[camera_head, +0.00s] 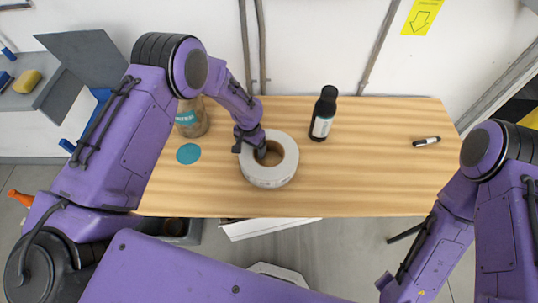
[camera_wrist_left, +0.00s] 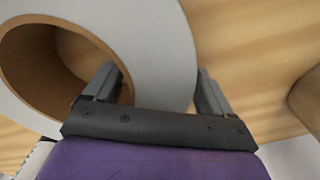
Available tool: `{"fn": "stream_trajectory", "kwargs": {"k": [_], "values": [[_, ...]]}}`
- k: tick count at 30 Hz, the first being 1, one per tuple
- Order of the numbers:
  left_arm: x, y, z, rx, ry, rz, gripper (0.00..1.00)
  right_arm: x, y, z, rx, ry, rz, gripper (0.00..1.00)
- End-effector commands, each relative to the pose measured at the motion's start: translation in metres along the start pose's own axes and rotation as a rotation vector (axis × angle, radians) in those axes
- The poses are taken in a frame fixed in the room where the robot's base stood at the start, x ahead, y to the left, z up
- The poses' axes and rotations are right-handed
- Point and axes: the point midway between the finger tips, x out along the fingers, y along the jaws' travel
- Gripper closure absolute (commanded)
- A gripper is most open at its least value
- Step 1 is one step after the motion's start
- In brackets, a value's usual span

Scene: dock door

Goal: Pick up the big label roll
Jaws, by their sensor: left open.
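The big label roll (camera_head: 270,177) is a wide white ring with a brown cardboard core, lying flat on the wooden table (camera_head: 360,180). My left gripper (camera_head: 252,143) is at the roll's upper left side. In the left wrist view the open left gripper (camera_wrist_left: 155,78) has one finger over the core hole and the other outside the rim, with the roll's white band (camera_wrist_left: 165,35) between them. I cannot tell whether either finger touches it. My right arm shows at the right, but its gripper is not visible.
A black bottle (camera_head: 323,115) stands right of the roll. A jar (camera_head: 194,120) and a teal disc (camera_head: 188,153) are to its left, the jar partly behind my left arm. A marker (camera_head: 427,141) lies far right. The table between bottle and marker is clear.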

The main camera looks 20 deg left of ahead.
Motion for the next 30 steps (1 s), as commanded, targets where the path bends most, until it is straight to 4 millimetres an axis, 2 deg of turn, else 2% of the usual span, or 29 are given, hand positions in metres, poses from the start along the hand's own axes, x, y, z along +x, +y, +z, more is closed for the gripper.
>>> {"fn": "stream_trajectory", "kwargs": {"k": [6, 11, 12, 14, 23, 30], "values": [[0.002, 0.001, -0.001, 0.002, 0.001, 0.000, 0.16, 0.000, 0.000, 0.000, 0.000, 0.000, 0.000, 0.57], [0.002, 0.001, -0.001, 0.001, 0.001, 0.000, 0.68, 0.000, 0.000, 0.000, 0.000, 0.000, 0.000, 0.57], [0.002, 0.001, -0.001, 0.001, 0.001, 0.000, 0.81, 0.000, 0.000, 0.000, 0.000, 0.000, 0.000, 0.57], [0.002, 0.001, -0.001, 0.001, 0.001, 0.000, 1.00, 0.000, 0.000, 0.000, 0.000, 0.000, 0.000, 0.57], [0.000, 0.000, -0.002, 0.000, 0.004, 0.000, 1.00, 0.001, 0.000, 0.001, 0.000, 0.000, 0.000, 0.57], [-0.017, 0.000, -0.003, -0.001, 0.008, -0.001, 1.00, 0.012, -0.001, 0.005, 0.000, 0.000, 0.000, 0.57]]}}
